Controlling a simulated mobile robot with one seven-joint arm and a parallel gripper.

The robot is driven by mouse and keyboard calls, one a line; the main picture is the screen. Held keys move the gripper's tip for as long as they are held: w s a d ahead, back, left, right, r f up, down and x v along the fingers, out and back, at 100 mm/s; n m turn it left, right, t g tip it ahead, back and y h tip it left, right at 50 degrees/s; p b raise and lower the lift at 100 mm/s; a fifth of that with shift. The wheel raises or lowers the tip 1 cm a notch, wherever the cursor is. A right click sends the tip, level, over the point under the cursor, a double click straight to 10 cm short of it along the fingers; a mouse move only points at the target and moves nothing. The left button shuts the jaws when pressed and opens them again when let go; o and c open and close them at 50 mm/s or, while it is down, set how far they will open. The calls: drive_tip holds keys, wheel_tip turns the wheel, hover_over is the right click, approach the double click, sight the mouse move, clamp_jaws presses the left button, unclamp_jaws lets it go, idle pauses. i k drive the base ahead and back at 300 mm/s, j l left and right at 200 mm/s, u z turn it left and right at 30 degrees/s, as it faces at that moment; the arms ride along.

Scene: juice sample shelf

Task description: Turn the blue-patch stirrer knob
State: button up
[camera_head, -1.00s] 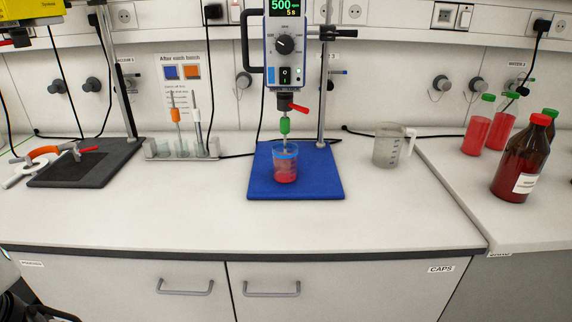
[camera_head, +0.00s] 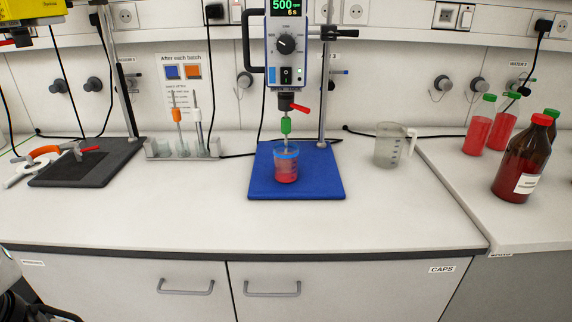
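The overhead stirrer (camera_head: 287,60) has a small blue patch (camera_head: 272,75) at the lower left of its front panel. Its dark round knob (camera_head: 286,44) sits in the middle of the panel, and a green display (camera_head: 286,8) above it reads 500 and 6 s. My gripper is not clearly visible; only a dark part of my body shows at the lower left corner.
A probe stand (camera_head: 182,149) and a dark base plate (camera_head: 75,168) stand to the left. A clear jug (camera_head: 389,148) and red bottles (camera_head: 523,165) stand to the right. The counter front (camera_head: 190,222) is clear.

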sight(285, 44)
drive_tip(key=j+z, duration=0.25)
drive_tip(key=j, duration=0.5)
drive_tip(key=k+j+z, duration=0.1)
drive_tip(key=j+z, duration=0.15)
drive_tip(key=j, duration=0.5)
